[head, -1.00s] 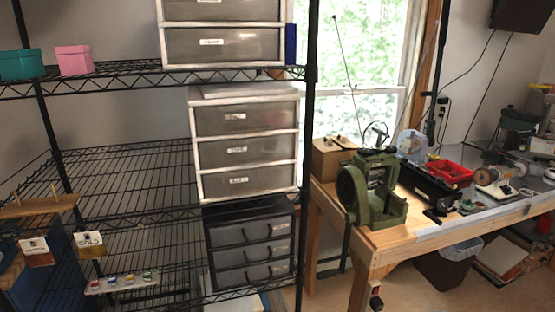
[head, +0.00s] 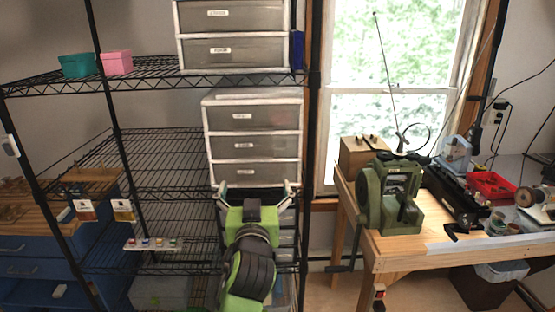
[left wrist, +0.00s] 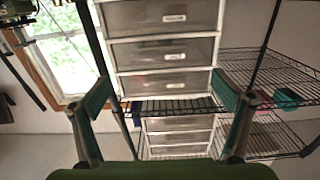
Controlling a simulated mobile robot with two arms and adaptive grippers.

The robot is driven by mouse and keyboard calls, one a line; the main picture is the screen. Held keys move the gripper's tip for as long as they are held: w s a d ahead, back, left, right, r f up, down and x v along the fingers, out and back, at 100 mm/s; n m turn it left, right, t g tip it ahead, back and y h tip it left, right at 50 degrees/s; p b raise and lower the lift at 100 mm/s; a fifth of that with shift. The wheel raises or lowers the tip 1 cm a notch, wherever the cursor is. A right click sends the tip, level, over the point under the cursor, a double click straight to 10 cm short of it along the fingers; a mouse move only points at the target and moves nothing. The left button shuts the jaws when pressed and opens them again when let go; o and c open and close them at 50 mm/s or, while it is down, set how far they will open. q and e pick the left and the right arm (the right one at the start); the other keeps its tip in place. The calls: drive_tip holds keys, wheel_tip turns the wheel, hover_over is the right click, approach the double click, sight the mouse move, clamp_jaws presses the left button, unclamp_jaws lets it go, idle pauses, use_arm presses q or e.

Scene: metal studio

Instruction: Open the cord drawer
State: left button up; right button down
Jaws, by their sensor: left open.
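A white three-drawer unit (head: 206,130) with grey see-through fronts stands on the middle shelf, all drawers shut. Its small labels are too blurred to read, so I cannot tell which is the cord drawer. It also shows, seemingly upside down, in the left wrist view (left wrist: 165,50). Another white drawer unit (head: 234,52) stands on the shelf above, its visible drawers shut. My left gripper (head: 254,188) is open and empty, its fingers spread in front of the middle unit's bottom drawer. My left arm mostly hides the dark drawer unit below. My right gripper is not in view.
Black wire shelving (head: 160,165) surrounds the units; a post stands just right of them. A teal box (head: 79,65) and a pink box (head: 117,62) sit upper left. A wooden bench (head: 400,246) with a green machine (head: 388,195) stands at right.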

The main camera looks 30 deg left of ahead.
use_arm(q)
drive_tip(key=p, duration=0.2)
approach(255, 159)
drive_tip(key=p+x, duration=0.3)
drive_tip(key=x, duration=0.4)
drive_tip(key=shift+w+a+r, duration=0.1)
drive_tip(key=shift+a+r, duration=0.05)
drive_tip(key=shift+a, duration=0.05)
drive_tip(key=shift+w+a, duration=0.3)
drive_tip(key=shift+w, duration=0.25)
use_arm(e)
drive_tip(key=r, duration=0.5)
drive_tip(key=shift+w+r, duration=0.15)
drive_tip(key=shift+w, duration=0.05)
